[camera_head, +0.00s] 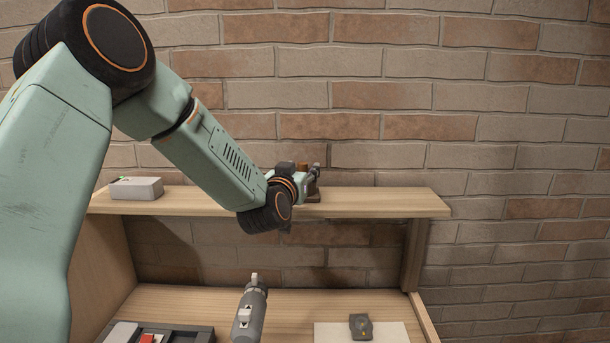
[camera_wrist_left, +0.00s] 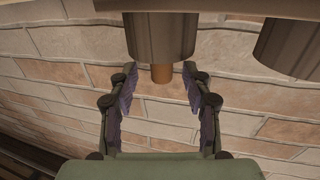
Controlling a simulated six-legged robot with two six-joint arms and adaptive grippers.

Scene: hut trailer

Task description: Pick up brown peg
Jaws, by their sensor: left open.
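The brown peg (camera_wrist_left: 161,75) shows in the left wrist view as a short orange-brown stub. It sticks out from the end of a thick dark grey-brown cylinder (camera_wrist_left: 160,36). My left gripper (camera_wrist_left: 160,82) is open, with one finger on each side of the stub and visible gaps between. In the head view my left arm reaches to the shelf, and its gripper (camera_head: 313,177) is small and partly hidden behind the wrist. My right gripper is in neither view.
The wooden shelf (camera_head: 390,202) runs along a brick wall and carries a grey box (camera_head: 136,188) at left. Below, the desk (camera_head: 293,308) holds a grey cylindrical device (camera_head: 249,312), a dark tray (camera_head: 200,335) and a small grey item (camera_head: 361,326) on a pale sheet. A second dark cylinder (camera_wrist_left: 291,47) is at right.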

